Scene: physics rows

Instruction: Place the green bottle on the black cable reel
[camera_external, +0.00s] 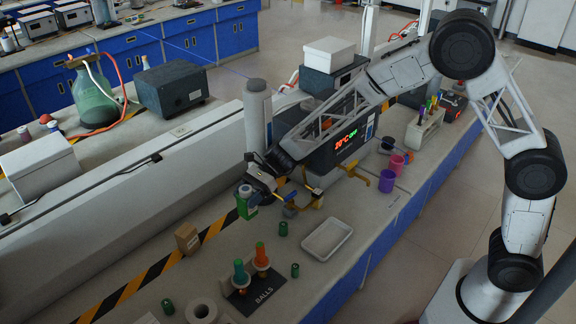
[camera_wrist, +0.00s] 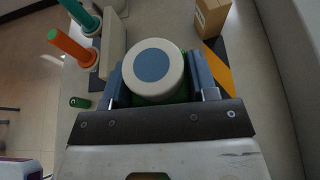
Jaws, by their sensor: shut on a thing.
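The green bottle (camera_external: 247,208) has a pale cap and is held upright at the end of my arm. My gripper (camera_external: 256,193) is shut on it near the top, over the left part of the bench. In the wrist view the round white cap with a blue disc (camera_wrist: 153,66) sits between the fingers, with a little green below it. A small dark, reel-like thing (camera_external: 387,144) stands at the back right of the bench near the cups. I cannot tell for sure that it is the black cable reel.
A cardboard box (camera_external: 187,238) stands left of the bottle. A peg board with green and orange pegs (camera_external: 262,291), small green cylinders (camera_external: 283,228) and a white tray (camera_external: 327,239) are in front. Pink and purple cups (camera_external: 388,181) and a display box (camera_external: 340,140) stand right.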

